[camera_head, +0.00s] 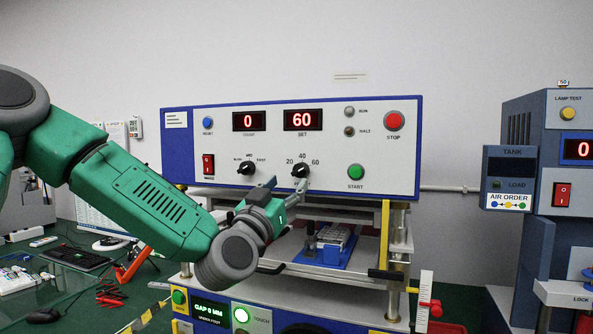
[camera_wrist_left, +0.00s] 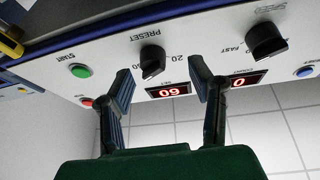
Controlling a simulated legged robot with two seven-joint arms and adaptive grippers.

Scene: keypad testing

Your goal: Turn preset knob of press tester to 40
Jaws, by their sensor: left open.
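The press tester's front panel (camera_head: 345,186) is white in a blue housing. Its black preset knob (camera_head: 301,171) sits below the labels 20, 40 and 60. The red set display (camera_head: 303,120) reads 60; the count display (camera_head: 249,121) reads 0. My left gripper (camera_head: 286,184) is open in front of the panel, its fingers pointing up toward the preset knob. In the left wrist view, the panel appears upside down and the preset knob (camera_wrist_left: 152,60) lies beyond the gap between the two open fingers (camera_wrist_left: 160,82), nearer the left one. No contact is evident. My right gripper is not in view.
A speed knob (camera_head: 246,170) is left of the preset knob, and a green start button (camera_head: 356,171) is right of it. A red stop button (camera_head: 394,121) is above. Below is the press bed with a blue fixture (camera_head: 325,248). A tank unit (camera_head: 512,172) stands right.

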